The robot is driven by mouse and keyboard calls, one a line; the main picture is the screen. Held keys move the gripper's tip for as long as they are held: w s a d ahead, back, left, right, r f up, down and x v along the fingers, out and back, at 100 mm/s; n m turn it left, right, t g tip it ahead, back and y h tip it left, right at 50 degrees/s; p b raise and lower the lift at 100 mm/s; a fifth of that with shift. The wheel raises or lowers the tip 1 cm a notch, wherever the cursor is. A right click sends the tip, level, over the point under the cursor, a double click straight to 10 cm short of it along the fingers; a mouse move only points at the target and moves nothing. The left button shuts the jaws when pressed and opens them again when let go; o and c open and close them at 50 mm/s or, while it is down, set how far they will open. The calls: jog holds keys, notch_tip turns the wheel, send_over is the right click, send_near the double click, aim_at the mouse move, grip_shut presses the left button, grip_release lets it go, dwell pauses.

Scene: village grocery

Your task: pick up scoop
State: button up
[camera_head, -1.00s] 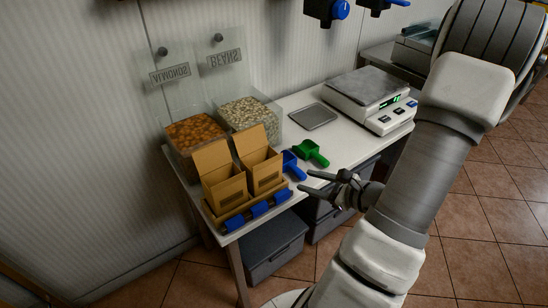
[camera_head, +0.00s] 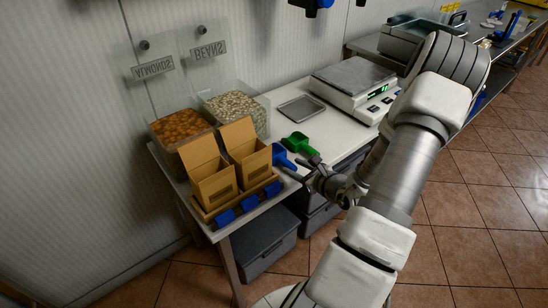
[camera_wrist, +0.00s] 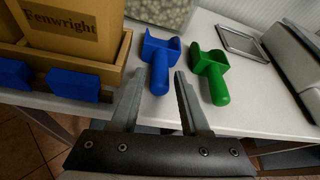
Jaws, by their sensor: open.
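A blue scoop (camera_head: 285,157) and a green scoop (camera_head: 300,142) lie side by side on the white table, right of the cardboard boxes. In the wrist view the blue scoop (camera_wrist: 160,64) has its handle pointing toward me, and the green scoop (camera_wrist: 211,74) lies to its right. My gripper (camera_wrist: 158,90) is open and empty. Its two fingers point at the blue scoop, with the handle end showing between and beyond the fingertips. I cannot tell whether they touch it. In the head view my gripper (camera_head: 303,170) is at the table's front edge.
Two cardboard boxes (camera_head: 213,187) stand in a wooden tray with blue clips (camera_head: 250,202) along its front. Clear bins of almonds (camera_head: 180,128) and beans (camera_head: 235,105) are behind. A metal tray (camera_head: 301,108) and a scale (camera_head: 352,82) are to the right.

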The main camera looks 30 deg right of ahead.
aim_at(279, 159)
jog(key=shift+b+x, duration=0.5)
jog(key=shift+x, duration=2.2)
jog(key=shift+s+f, duration=0.1)
jog(key=shift+f, duration=0.05)
grip_shut()
